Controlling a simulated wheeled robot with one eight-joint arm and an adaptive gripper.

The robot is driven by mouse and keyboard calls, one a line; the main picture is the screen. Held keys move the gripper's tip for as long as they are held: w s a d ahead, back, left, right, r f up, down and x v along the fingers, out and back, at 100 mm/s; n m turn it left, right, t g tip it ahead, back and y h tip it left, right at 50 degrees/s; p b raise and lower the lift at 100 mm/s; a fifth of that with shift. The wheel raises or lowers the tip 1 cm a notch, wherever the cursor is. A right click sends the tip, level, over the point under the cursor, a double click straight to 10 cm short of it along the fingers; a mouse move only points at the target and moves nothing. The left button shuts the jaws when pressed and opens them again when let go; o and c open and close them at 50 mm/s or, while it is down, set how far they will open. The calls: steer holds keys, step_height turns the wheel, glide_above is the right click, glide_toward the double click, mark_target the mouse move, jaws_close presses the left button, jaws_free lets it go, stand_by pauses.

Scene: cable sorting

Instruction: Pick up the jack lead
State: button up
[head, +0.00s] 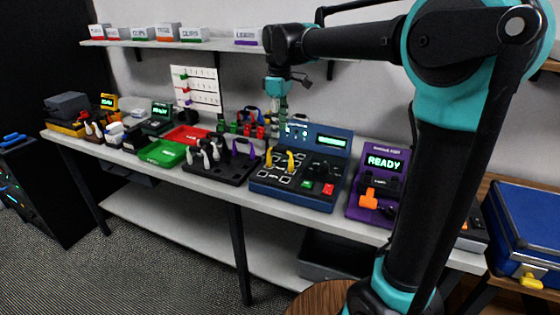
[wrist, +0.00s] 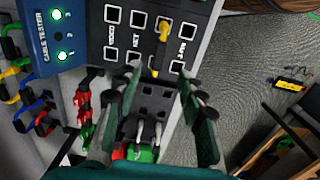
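No lead is marked clearly enough for me to tell which is the jack lead. Several grey-tipped leads (head: 205,160) stand on a black rack (head: 228,172), with a purple lead (head: 242,147) at its back. Yellow leads (head: 291,160) sit on the blue cable tester (head: 325,150); one yellow lead (wrist: 163,30) also shows on the socket panel in the wrist view. My gripper (wrist: 160,80) is open, its two dark fingers apart. No lead is visibly held between them. In the head view my gripper hangs above the back of the bench, behind the tester, its fingertips unclear.
Red leads (wrist: 83,100) and several coloured leads (wrist: 38,110) stand close to the left finger. A purple device reading READY (head: 384,161) is right of the tester. A green tray (head: 162,153) and a red tray (head: 186,135) lie left. A shelf with labelled boxes runs above.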

mark_target(280, 148)
steer(key=shift+w+f, duration=0.1)
steer(key=shift+f, duration=4.25)
jaws_close()
